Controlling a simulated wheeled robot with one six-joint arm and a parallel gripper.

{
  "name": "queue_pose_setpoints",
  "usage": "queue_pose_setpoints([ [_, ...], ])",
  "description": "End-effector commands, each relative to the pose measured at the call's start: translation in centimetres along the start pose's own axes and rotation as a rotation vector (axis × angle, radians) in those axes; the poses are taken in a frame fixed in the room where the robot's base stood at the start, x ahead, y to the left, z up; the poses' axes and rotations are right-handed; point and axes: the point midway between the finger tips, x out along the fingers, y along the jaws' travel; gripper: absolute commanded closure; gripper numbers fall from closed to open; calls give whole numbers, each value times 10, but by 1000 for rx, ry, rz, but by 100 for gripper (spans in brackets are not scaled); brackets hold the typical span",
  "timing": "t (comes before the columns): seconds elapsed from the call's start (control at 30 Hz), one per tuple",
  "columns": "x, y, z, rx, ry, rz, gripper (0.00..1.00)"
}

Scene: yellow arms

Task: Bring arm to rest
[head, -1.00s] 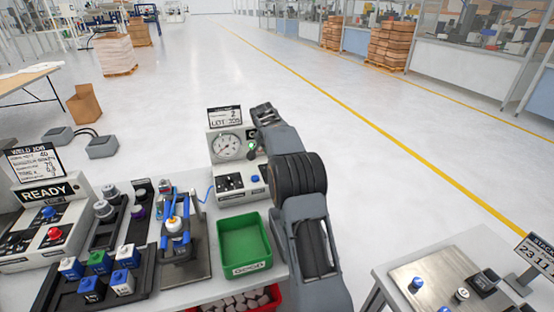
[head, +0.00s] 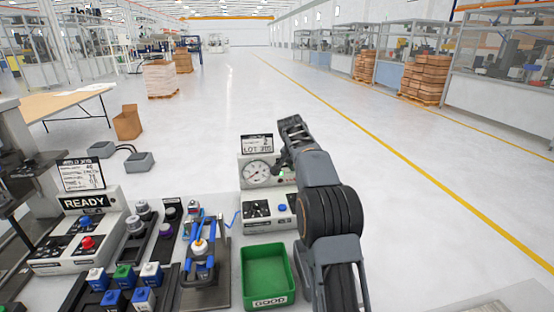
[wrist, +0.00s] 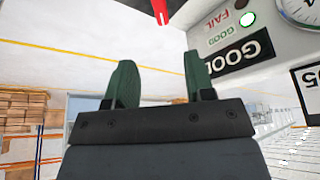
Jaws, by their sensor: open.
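My arm rises at the centre right of the head view, bent, with its dark wrist end near the gauge box (head: 262,207). My gripper shows in the wrist view (wrist: 157,85) with two green fingers spread apart and nothing between them. The gauge box's face, with a lit green lamp by the GOOD and FAIL labels (wrist: 236,30), shows at the upper right of the wrist view. The fingers look apart from it.
A green tray (head: 290,283) stands left of my arm. A clamp fixture (head: 202,262), blocks with coloured tops (head: 124,275) and a READY control box (head: 88,228) stand farther left. Open floor (head: 400,215) lies right of my arm.

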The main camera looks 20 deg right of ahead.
Motion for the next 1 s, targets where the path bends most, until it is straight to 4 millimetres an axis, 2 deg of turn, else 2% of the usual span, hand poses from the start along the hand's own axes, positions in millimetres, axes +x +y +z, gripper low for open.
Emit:
queue_pose_setpoints([
  [0.23,0,-2,-2,-69,9,-13,51],
  [0.27,4,-4,0,-103,5,-18,51],
  [0.33,29,-2,18,-202,-42,-10,51],
  [0.37,35,1,26,-240,-61,-10,51],
  [0.47,40,12,59,-373,-113,-29,51],
  [0.67,12,48,146,-630,-176,-110,51],
  [0.8,-14,86,215,-776,-190,-178,51],
  [0.9,-26,115,260,-851,-186,-221,51],
  [1.0,-35,141,296,-896,-175,-257,51],
])
